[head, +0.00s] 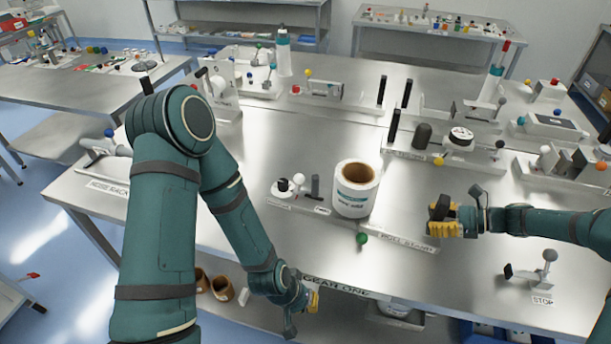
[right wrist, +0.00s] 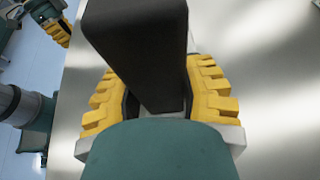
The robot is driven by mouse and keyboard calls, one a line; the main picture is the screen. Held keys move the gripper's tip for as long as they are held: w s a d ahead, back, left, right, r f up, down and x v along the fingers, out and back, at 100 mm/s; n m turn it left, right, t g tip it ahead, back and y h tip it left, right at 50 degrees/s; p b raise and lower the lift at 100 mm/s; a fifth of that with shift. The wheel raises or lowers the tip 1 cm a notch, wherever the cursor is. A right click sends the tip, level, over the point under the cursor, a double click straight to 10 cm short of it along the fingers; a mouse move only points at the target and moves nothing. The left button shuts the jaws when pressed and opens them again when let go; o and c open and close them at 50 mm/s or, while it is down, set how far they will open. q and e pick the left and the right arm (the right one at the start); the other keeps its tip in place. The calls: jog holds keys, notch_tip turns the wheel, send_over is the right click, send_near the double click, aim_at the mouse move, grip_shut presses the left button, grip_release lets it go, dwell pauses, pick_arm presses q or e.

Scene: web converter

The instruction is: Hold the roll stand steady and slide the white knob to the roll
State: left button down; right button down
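The roll stand (head: 408,240) is a low flat rail near the table's front edge. A white roll with a brown core (head: 352,198) stands upright on it. A white ball knob (head: 298,179) is left of the roll, with a gap between them. My right gripper (head: 446,218) is at the stand's right end. In the right wrist view, its yellow fingers (right wrist: 160,95) close around a dark upright handle (right wrist: 140,40). My left gripper (head: 313,301) hangs low at the table's front edge, apart from the knob; its finger opening is unclear. It also shows in the right wrist view (right wrist: 60,28).
A green ball (head: 362,239) sits at the stand's front. A small grey fixture (head: 535,275) with a STOP label is at the front right. Dark posts (head: 394,126) and other fixtures stand behind the roll. The tabletop left of the stand is mostly clear.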

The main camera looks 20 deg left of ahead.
jog(key=shift+a+r, duration=0.15)
dwell(0.3)
pick_arm(q)
jog(key=shift+f, duration=0.15)
pick_arm(e)
jog(key=shift+s+f, duration=0.15)
jog(key=shift+f, duration=0.4)
